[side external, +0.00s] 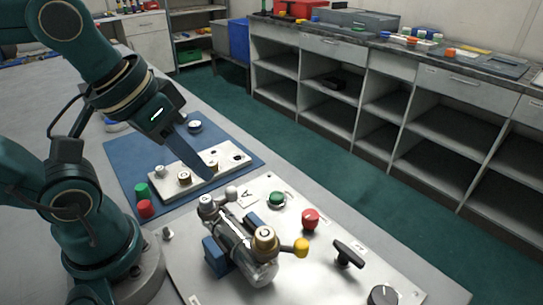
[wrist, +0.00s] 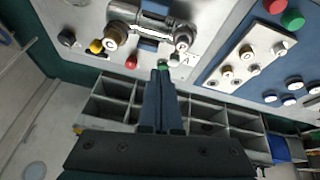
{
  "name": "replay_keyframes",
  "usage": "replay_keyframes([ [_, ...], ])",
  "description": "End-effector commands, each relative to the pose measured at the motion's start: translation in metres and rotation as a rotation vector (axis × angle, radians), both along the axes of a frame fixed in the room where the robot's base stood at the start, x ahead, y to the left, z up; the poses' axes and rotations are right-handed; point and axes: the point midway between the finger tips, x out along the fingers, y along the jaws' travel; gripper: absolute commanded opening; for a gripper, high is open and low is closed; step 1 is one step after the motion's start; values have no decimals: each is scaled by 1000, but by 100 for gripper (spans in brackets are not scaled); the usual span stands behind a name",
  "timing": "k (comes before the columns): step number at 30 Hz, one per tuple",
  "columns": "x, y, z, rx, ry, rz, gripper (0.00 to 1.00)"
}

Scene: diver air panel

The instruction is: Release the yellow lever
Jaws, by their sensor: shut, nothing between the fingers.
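The yellow lever (side external: 302,247) is a yellow knob on a short arm at the right side of the valve assembly (side external: 240,245), beside its brass-coloured cap (side external: 265,240). The assembly is fixed to the pale panel (side external: 205,270). In the wrist view the yellow knob (wrist: 96,46) shows at upper left, next to the brass cap (wrist: 115,34). My gripper (side external: 213,176) is shut and empty. In the side view its tips overlap the white block on the blue mat, away from the lever. In the wrist view its fingertips (wrist: 160,72) appear just below the green knob. Their height is hard to judge.
The panel also carries a red knob (side external: 310,219), a green knob (side external: 276,199), a black handle (side external: 348,254) and a dark dial (side external: 383,295). The blue mat (side external: 122,160) holds a white block (side external: 200,176) with small fittings. Red and green cylinders stand at its near edge.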

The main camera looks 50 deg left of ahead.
Motion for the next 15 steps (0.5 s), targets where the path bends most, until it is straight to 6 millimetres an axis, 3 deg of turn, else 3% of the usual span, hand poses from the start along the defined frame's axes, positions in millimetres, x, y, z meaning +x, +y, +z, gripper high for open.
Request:
replay_keyframes([
  [3, -1, 9, -16, 90, -27, -87, 4],
  [7, 3, 11, -14, 110, -46, -108, 54],
  [15, 26, -2, 21, 33, 17, -21, 57],
])
